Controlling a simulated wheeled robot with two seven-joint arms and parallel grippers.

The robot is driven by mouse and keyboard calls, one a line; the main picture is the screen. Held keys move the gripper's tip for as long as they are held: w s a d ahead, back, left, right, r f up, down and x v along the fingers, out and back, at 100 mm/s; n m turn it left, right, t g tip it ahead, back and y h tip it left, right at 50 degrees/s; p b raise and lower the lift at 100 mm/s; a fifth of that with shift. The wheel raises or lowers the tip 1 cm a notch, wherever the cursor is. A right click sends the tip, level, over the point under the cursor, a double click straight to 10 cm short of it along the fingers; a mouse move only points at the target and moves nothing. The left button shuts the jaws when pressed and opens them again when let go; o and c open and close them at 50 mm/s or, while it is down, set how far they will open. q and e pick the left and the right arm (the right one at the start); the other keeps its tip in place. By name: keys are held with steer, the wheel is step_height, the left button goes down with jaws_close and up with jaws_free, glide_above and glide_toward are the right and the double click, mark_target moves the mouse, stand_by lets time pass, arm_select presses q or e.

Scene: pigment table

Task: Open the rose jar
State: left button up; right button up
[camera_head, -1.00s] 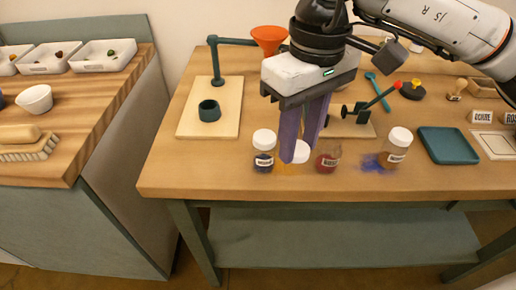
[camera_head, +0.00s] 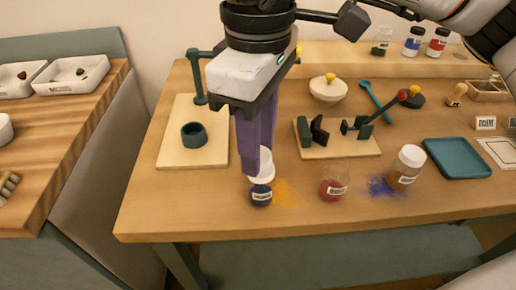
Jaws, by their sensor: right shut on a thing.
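A small glass jar with red contents (camera_head: 333,184) stands upright near the table's front edge, with no lid on it. Its label is too small to read; it looks like the rose jar. My right gripper (camera_head: 257,170) points down to its left, apart from it. It is shut on a white lid (camera_head: 263,156), which is partly hidden by the fingers. The lid is in front of or above a dark blue jar (camera_head: 261,196), and I cannot tell whether they touch. My left gripper is not in view.
A white-lidded jar (camera_head: 407,167) stands right of the red one, beside spilled blue powder (camera_head: 381,186). Orange powder (camera_head: 283,193) lies near the blue jar. A teal tray (camera_head: 458,158), a board with a clamp-like device (camera_head: 338,150) and a stand base (camera_head: 180,150) surround them.

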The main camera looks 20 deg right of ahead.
steer(key=shift+f, duration=0.65)
steer(key=shift+f, duration=0.2)
steer(key=o, duration=1.2)
steer(key=shift+r, duration=0.1)
step_height(320, 180, up, 12)
steer(key=shift+s+r+p, duration=0.1)
steer(key=shift+p, duration=0.55)
